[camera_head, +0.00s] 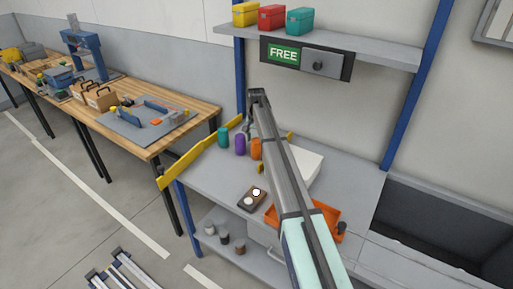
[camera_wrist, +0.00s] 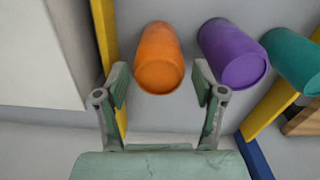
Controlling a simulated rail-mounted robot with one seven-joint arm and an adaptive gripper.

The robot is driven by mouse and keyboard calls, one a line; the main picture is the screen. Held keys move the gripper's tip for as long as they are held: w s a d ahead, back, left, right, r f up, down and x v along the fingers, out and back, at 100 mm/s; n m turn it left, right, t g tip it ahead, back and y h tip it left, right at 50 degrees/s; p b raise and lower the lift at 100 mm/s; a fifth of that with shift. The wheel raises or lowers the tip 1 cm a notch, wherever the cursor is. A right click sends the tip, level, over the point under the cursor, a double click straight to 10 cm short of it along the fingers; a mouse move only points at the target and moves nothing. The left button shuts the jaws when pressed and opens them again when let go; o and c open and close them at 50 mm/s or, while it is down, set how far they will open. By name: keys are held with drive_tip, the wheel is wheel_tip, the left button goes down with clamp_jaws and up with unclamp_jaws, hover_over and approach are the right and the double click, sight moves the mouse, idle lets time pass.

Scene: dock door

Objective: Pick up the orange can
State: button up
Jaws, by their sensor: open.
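The orange can (camera_head: 256,149) stands on the grey worktop, partly hidden behind my arm in the head view. In the wrist view the orange can (camera_wrist: 159,60) lies ahead of my gripper (camera_wrist: 160,80), its lower end between the two fingertips. The fingers are spread, with a gap on each side of the can. In the head view my gripper (camera_head: 249,126) shows only in part, close to the cans.
A purple can (camera_wrist: 234,54) stands next to the orange one, then a teal can (camera_wrist: 294,61). A yellow rail (camera_head: 187,163) edges the worktop. A white box (camera_head: 306,166), an orange tray (camera_head: 331,210) and a dark device (camera_head: 251,199) are nearby. A shelf (camera_head: 340,45) hangs above.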

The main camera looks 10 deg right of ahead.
sight(256, 149)
drive_tip(key=shift+d+f+p, duration=0.1)
drive_tip(key=shift+f+p, duration=1.25)
drive_tip(key=shift+f, duration=1.75)
drive_tip(key=c, duration=1.1)
